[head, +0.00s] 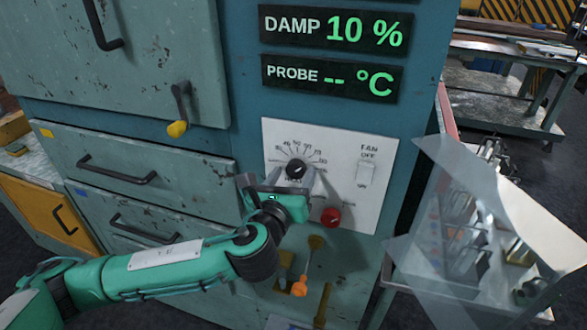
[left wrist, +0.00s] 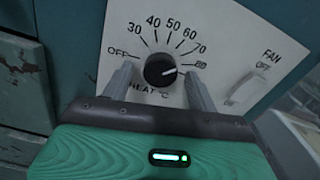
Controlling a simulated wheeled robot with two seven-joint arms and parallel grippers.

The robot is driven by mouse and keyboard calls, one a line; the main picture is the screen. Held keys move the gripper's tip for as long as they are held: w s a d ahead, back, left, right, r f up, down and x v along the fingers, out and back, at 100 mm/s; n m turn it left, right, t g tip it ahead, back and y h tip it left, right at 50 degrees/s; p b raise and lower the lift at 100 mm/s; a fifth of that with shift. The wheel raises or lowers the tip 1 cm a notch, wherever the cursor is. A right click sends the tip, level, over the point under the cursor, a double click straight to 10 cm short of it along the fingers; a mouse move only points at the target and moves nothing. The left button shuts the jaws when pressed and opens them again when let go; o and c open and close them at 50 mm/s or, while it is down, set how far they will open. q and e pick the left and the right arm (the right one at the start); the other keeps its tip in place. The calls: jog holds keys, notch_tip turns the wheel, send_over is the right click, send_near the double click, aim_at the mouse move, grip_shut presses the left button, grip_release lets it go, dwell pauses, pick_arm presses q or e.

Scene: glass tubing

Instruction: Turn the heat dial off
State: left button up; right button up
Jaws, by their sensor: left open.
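The black heat dial (head: 296,168) sits on a white control panel (head: 345,150). In the left wrist view the dial (left wrist: 160,70) has a white pointer line turned to the right, near the 80 mark; OFF is at the far left of its scale. My left gripper (head: 293,179) is at the panel, just below and in front of the dial. In the left wrist view its two fingers (left wrist: 159,73) are open, one on each side of the dial. I cannot tell whether they touch it. My right gripper is not in view.
A fan switch (head: 366,173) is right of the dial, and a red knob (head: 331,216) is below. Displays (head: 333,78) above read DAMP 10 % and PROBE -- °C. Clear sheeting (head: 480,240) and glassware stand at right.

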pick_arm(q)
jog(key=shift+w+d, duration=0.15)
jog(key=shift+w, duration=0.35)
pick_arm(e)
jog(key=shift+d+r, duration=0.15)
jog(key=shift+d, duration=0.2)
pick_arm(q)
jog(key=c, duration=1)
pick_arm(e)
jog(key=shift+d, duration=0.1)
pick_arm(q)
jog(key=shift+n, duration=0.3)
